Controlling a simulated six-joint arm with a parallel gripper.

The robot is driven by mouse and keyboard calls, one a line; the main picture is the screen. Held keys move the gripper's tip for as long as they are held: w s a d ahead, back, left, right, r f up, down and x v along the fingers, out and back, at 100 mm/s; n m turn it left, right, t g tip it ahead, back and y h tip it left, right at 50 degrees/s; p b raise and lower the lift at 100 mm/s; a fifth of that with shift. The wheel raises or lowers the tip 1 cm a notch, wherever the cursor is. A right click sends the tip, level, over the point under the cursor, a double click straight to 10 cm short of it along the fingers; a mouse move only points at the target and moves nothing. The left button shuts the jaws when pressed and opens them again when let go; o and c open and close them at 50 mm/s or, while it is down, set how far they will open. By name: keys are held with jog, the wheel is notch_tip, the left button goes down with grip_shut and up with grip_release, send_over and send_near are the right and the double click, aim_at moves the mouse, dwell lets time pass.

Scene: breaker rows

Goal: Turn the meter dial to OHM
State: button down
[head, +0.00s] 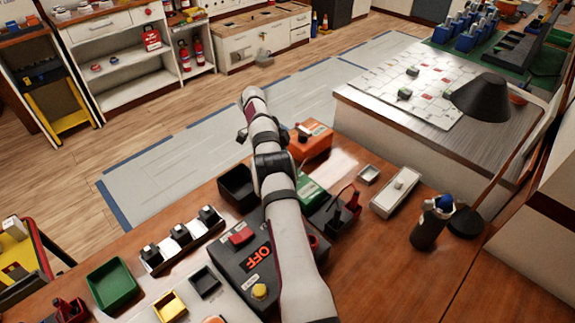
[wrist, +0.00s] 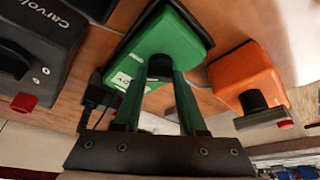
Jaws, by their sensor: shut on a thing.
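The green meter (wrist: 190,32) fills the upper middle of the wrist view. Its black dial (wrist: 160,66) sits between the tips of my gripper (wrist: 160,78), which is shut on it. A white label with partly hidden letters shows left of the dial; the pointer and the OHM mark cannot be made out. In the head view the green meter (head: 312,194) is partly covered by my arm, and my gripper cannot be made out there.
An orange box (wrist: 244,76) with a black knob stands right of the meter. A dark box marked Carvolt (wrist: 40,35) is on the other side.

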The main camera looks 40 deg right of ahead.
jog(key=shift+c, duration=2.3)
grip_release()
jog(key=r, duration=0.2)
jog(key=s+r, duration=0.1)
jog(key=r, duration=0.2)
jog(key=shift+d, duration=0.2)
jog(key=s+d+r, duration=0.3)
jog(key=s+r, duration=0.3)
jog(key=s, duration=0.4)
jog(key=shift+d, duration=0.2)
